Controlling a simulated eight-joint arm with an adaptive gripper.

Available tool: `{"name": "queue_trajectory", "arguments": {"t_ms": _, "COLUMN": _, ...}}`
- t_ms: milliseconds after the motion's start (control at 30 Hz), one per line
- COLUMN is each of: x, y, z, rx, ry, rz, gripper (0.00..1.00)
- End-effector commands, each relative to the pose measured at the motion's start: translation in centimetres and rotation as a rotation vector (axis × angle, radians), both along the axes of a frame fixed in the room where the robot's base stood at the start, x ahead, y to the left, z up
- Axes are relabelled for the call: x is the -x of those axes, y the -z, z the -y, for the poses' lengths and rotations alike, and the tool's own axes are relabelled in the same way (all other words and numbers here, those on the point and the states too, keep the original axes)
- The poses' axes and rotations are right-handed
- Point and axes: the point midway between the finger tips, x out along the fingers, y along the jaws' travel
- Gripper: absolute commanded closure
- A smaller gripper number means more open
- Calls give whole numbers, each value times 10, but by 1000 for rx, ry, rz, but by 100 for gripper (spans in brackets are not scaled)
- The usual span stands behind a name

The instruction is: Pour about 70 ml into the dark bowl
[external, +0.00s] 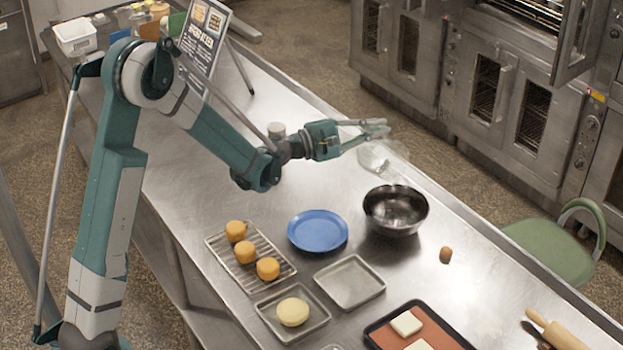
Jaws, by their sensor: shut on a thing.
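The dark bowl (396,228) stands upright on the steel table, right of the blue plate. My gripper (377,129) is above the table, behind the bowl and a little to its left in the picture. It is shut on a clear, see-through container (378,158), which shows faintly just below the fingers. The container's exact tilt, its contents and where the fingers touch it are hard to make out. The visible inside of the bowl looks dark and shiny; I cannot tell whether it holds liquid.
A blue plate (318,230), a wire rack (226,262) with orange cakes, metal trays (349,282) and a small brown object (446,253) lie around the bowl. A jar (277,131) stands behind my forearm. A sign (204,40) stands at the back. A rolling pin (556,330) lies front right.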

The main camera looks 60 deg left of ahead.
Motion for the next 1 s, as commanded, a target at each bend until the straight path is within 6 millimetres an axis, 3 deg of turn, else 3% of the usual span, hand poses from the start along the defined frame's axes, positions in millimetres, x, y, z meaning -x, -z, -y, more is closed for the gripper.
{"name": "queue_trajectory", "arguments": {"t_ms": 1000, "x": -2, "y": 2, "z": -8, "rx": 71, "ry": -1, "rz": -21, "gripper": 100}}
